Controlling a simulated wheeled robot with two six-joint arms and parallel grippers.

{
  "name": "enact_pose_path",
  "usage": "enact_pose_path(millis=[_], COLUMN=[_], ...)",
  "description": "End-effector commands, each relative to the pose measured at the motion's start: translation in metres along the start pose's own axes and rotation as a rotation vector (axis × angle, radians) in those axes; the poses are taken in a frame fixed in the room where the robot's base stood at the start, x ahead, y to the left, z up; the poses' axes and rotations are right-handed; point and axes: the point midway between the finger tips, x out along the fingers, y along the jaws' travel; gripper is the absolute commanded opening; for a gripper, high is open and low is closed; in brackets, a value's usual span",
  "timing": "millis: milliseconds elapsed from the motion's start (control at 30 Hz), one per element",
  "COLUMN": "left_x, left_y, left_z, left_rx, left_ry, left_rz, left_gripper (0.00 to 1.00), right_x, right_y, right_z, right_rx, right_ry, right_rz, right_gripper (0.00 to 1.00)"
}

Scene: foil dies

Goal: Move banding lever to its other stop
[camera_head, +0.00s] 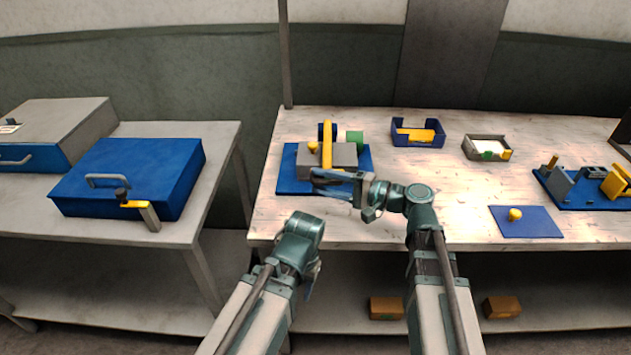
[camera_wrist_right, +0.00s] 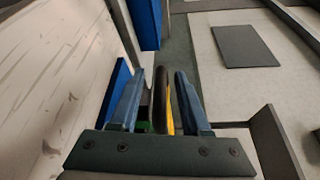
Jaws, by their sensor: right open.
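The banding device stands at the left of the light workbench, with a blue base plate (camera_head: 288,180) and a grey block (camera_head: 343,155). A yellow upright lever (camera_head: 327,145) rises beside the block, with a yellow knob (camera_head: 313,146) next to it. My right gripper (camera_head: 325,180) is open at the front of the device. In the right wrist view, a dark rounded edge (camera_wrist_right: 160,100) and a yellow strip (camera_wrist_right: 171,115) show between its two blue fingers; whether they touch cannot be told. My left gripper (camera_head: 312,280) hangs in front of the bench, its jaws unclear.
A green roll (camera_head: 355,138) sits behind the block. A blue tray (camera_head: 418,142), a grey tray (camera_head: 487,154), a blue plate with a yellow knob (camera_head: 527,222) and a blue fixture (camera_head: 585,192) stand rightward. A blue case (camera_head: 140,170) is on the left table.

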Motion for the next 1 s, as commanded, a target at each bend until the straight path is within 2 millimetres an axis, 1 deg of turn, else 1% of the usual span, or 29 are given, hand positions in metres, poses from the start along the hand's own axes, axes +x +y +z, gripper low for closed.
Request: enact_pose_path(millis=[33, 200, 533, 567, 600, 667, 800, 833, 1000], left_x=[0.001, 0.002, 0.002, 0.002, 0.002, 0.002, 0.002, 0.002, 0.002], left_y=[0.0, 0.0, 0.0, 0.0, 0.0, 0.0, 0.0, 0.0, 0.0], left_z=[0.0, 0.0, 0.0, 0.0, 0.0, 0.0, 0.0, 0.0, 0.0], left_rx=[0.0, 0.0, 0.0, 0.0, 0.0, 0.0, 0.0, 0.0, 0.0], left_ry=[0.0, 0.0, 0.0, 0.0, 0.0, 0.0, 0.0, 0.0, 0.0], left_rz=[0.0, 0.0, 0.0, 0.0, 0.0, 0.0, 0.0, 0.0, 0.0], left_gripper=[0.5, 0.5, 0.5, 0.5, 0.5, 0.5, 0.5, 0.5, 0.5], right_x=[0.007, 0.018, 0.021, 0.021, 0.021, 0.02, 0.02, 0.02, 0.02], right_y=[0.0, 0.0, 0.0, 0.0, 0.0, 0.0, 0.0, 0.0, 0.002], right_z=[-0.001, 0.0, 0.0, 0.0, 0.0, 0.0, 0.0, 0.0, 0.001], right_rx=[0.0, 0.0, 0.0, 0.0, 0.0, 0.0, -0.001, -0.001, -0.002], right_ry=[-0.002, 0.0, 0.0, 0.0, 0.0, 0.0, 0.0, 0.0, 0.0], right_rz=[0.001, 0.0, 0.0, 0.0, 0.0, 0.0, 0.001, 0.001, 0.005], right_gripper=[0.47, 0.47, 0.47, 0.45, 0.38, 0.27, 0.02, 0.0, 0.0])
